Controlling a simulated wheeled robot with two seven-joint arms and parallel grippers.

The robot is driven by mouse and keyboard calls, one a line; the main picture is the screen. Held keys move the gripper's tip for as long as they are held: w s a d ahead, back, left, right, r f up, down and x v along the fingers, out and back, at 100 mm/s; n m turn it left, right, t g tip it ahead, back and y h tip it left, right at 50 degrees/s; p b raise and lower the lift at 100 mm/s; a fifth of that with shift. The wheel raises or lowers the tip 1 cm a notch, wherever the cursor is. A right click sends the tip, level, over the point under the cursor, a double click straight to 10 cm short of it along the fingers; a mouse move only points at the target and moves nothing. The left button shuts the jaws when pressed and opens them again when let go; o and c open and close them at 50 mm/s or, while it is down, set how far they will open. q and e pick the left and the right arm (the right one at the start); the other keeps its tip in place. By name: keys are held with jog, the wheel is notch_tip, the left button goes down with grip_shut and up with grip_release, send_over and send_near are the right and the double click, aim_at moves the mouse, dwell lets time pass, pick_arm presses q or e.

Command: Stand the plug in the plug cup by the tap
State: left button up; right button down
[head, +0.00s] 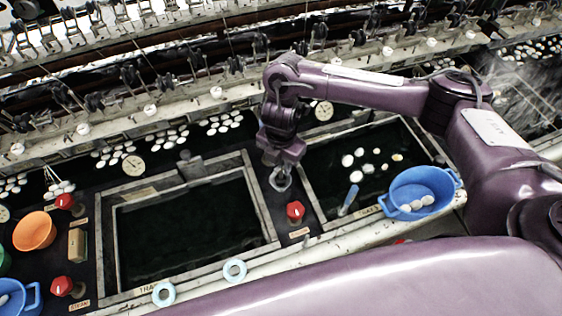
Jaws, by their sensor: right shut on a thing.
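My right gripper (281,172) points down over the black strip between the two basins, behind a red tap knob (295,211). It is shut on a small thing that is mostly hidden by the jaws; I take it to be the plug. A pale grey, cup-like shape (280,183) shows right at the fingertips, probably the plug cup. I cannot tell whether the plug is inside it or just above it. My left gripper is not in view.
The left basin (107,250) holds dark water without cocoons. The right basin (315,200) has several floating cocoons. A blue bowl (420,190) with cocoons stands at its front right corner. Two pale blue rings (235,281) lie on the front ledge. An orange bowl (35,231) stands left.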

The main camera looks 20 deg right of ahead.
jog(key=shift+f, duration=0.2)
jog(key=shift+f, duration=0.25)
jog(key=c, duration=1.1)
grip_release()
jog(key=shift+r, duration=0.55)
notch_tip(320, 180, up, 12)
jog(key=shift+f+p, duration=0.15)
jog(key=shift+p, duration=0.15)
